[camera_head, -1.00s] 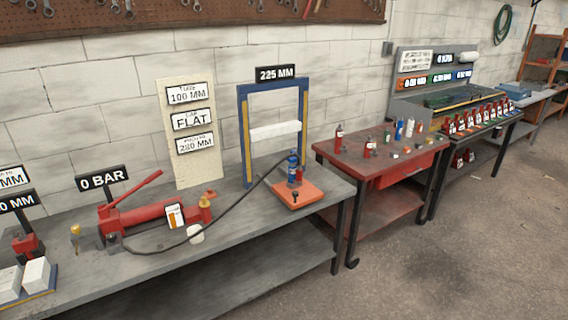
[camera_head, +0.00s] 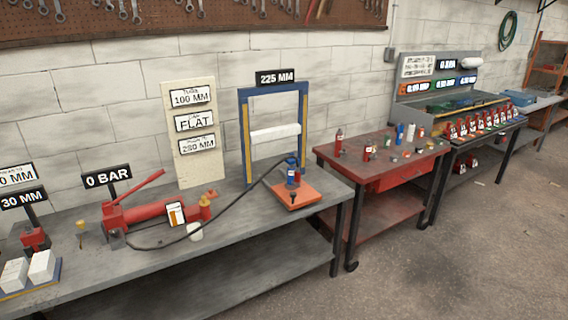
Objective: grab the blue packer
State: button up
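Two blue upright pieces show, and I cannot tell which is the packer. A slim blue cylinder (camera_head: 399,133) stands on the red cart (camera_head: 330,152) among small red, green and white pieces. A blue cylinder (camera_head: 291,170) with a red part beside it stands on an orange plate (camera_head: 309,194) at the foot of the blue frame (camera_head: 246,135). A black hose runs from there to the red hand pump (camera_head: 150,212). My gripper is not in view.
The grey bench (camera_head: 235,240) carries the pump, a "0 BAR" sign (camera_head: 107,177) and white blocks (camera_head: 41,266) at left. A further bench with a row of red bottles (camera_head: 480,125) stands beyond the cart. The floor (camera_head: 450,260) at right is clear.

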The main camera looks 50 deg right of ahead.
aim_at(291, 161)
jog(key=z, duration=0.1)
jog(key=i, duration=0.95)
jog(key=u, duration=0.05)
